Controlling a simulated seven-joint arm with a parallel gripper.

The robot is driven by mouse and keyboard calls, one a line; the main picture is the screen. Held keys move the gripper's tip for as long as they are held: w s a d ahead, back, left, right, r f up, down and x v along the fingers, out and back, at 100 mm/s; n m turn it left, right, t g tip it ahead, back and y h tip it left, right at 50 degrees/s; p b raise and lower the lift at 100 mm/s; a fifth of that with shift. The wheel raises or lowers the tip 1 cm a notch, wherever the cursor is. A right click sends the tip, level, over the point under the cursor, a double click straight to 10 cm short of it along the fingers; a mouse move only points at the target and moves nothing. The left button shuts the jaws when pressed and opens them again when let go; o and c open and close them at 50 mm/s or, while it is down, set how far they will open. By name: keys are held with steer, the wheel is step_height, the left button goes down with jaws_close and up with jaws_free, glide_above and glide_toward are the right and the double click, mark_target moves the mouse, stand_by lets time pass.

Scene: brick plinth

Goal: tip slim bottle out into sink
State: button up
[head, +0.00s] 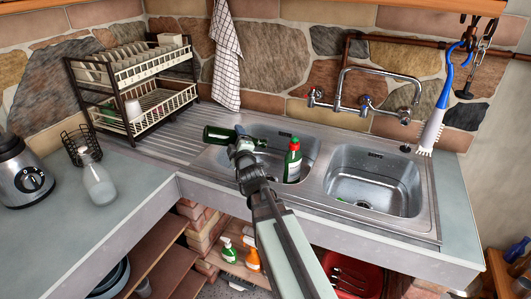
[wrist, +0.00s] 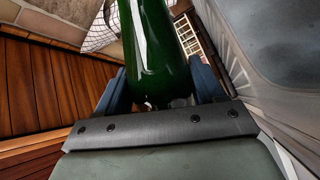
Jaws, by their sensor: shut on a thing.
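The slim bottle (head: 220,136) is dark green and lies nearly level in my gripper (head: 243,147), above the left basin (head: 275,172) near its left edge. In the wrist view the green glass of the slim bottle (wrist: 156,45) sits between the two dark blue fingers of my gripper (wrist: 160,86), which are shut on it. I cannot tell which end is its mouth, and no liquid is seen coming out. My gripper hides part of the bottle and of the left basin.
A green bottle with a red cap (head: 293,162) stands in the left basin, right of my gripper. The tap (head: 366,103) rises behind. A dish rack (head: 135,85) and a clear bottle (head: 98,182) stand left on the counter.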

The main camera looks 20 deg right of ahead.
steer(key=shift+a+f+n, duration=0.35)
steer(key=shift+f+n, duration=0.3)
steer(key=shift+n, duration=0.15)
steer(key=shift+a+n, duration=0.3)
steer(key=shift+n, duration=0.8)
steer(key=n, duration=0.2)
steer(key=shift+a+f+n+y, duration=0.15)
steer(key=shift+f+n+y, duration=0.1)
steer(key=shift+n+y, duration=0.05)
steer(key=shift+a+r+n, duration=0.1)
steer(key=shift+r+n, duration=0.05)
steer(key=shift+n, duration=0.35)
steer(key=shift+a+r+n, duration=0.35)
steer(key=shift+r+n, duration=0.2)
steer(key=shift+n, duration=0.25)
steer(key=shift+r, duration=0.15)
steer(key=shift+d+r+n, duration=0.15)
steer(key=shift+n, duration=0.25)
